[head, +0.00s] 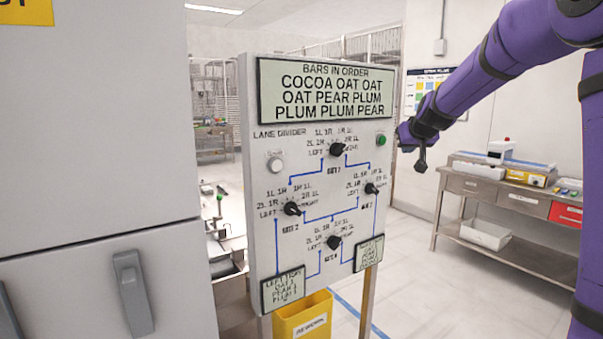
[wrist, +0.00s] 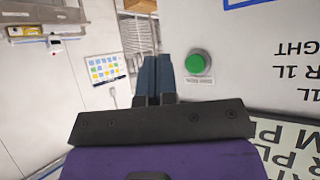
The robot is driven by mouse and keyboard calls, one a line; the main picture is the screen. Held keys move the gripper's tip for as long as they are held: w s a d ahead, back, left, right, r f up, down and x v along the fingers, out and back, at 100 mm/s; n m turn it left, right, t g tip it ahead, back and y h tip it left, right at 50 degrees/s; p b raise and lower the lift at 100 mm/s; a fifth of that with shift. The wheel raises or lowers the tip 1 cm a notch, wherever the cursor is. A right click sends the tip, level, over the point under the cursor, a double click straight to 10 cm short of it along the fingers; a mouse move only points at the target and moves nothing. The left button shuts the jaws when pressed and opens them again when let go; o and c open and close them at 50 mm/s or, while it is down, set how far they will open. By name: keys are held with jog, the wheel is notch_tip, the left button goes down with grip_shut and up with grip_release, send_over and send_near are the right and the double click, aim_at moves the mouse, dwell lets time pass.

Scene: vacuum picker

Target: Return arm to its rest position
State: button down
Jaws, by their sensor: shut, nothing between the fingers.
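My purple arm comes in from the upper right of the head view. My gripper (head: 420,165) is at its end, to the right of the lane divider panel (head: 262,200) and near its right edge. In the wrist view the two dark fingers of my gripper (wrist: 156,62) lie together, with nothing between them. A green button (head: 381,140) sits on the panel just left of my gripper. It also shows in the wrist view (wrist: 197,63), right of the fingers and apart from them in the picture.
The panel carries several black knobs, one near its top (head: 337,149). A yellow bin (head: 303,318) stands below it. A grey cabinet (head: 90,150) fills the left. A metal workbench (head: 480,189) with boxes stands at the right. Floor shows between panel and bench.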

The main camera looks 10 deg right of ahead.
jog(key=s+a+r+n+g+y, duration=0.1)
jog(key=s+a+r, duration=0.1)
jog(key=s+a, duration=0.75)
jog(key=s+a+f+g, duration=0.1)
jog(key=s+a+f, duration=0.1)
jog(key=s, duration=0.9)
jog(key=s+a+f+g, duration=0.2)
jog(key=s+a+f, duration=0.1)
jog(key=s, duration=0.8)
jog(key=s+a+f+n+g+y, duration=0.1)
jog(key=s+a, duration=0.3)
jog(key=s, duration=0.7)
jog(key=shift+f, duration=0.9)
jog(key=shift+s, duration=0.1)
